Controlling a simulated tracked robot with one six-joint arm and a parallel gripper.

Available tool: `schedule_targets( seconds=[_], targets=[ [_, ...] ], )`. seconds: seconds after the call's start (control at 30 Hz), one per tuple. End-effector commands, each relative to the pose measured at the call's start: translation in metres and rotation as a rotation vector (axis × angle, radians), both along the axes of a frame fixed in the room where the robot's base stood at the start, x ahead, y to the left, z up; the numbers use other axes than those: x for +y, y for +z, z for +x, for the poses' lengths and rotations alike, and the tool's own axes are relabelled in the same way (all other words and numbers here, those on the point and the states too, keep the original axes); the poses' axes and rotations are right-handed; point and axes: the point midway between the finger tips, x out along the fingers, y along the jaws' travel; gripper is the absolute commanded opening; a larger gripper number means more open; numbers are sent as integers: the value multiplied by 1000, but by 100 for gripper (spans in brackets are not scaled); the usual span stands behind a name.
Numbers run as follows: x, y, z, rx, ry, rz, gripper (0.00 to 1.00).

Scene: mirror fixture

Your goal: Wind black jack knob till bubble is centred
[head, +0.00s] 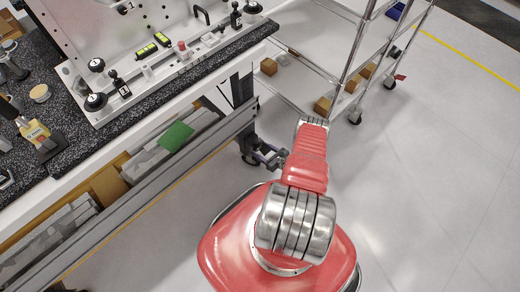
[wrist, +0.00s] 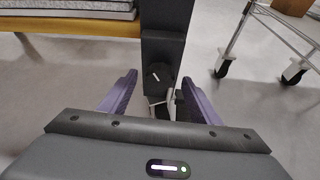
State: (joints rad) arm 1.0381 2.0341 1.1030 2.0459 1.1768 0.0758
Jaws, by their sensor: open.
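The mirror fixture (head: 72,75) stands on a dark speckled bench top in the head view. It carries several round black knobs, one at its near corner (head: 95,101) and one just above it (head: 96,65). I cannot tell which is the jack knob. Two yellow-green level vials, one left (head: 146,50) and one right (head: 162,39), lie on the fixture; their bubbles are too small to read. My gripper (wrist: 160,98) is open and empty, its purple fingers apart, low beside the bench leg and away from the knobs. The wrist view shows no knob.
The dark bench leg (wrist: 166,30) stands just ahead of my fingers. A wheeled wire rack (head: 352,60) with small brown boxes stands right of the bench. The floor at right is clear.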

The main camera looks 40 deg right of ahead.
Motion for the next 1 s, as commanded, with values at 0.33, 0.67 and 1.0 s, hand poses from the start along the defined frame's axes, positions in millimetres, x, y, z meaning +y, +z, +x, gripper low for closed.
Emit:
schedule_targets(
  seconds=[0.33, 0.67, 1.0],
  targets=[
    [1, -6, 14, 0, 0, 1, 57],
    [1, -6, 14, 0, 0, 1, 45],
    [1, -6, 14, 0, 0, 1, 21]
  ],
)
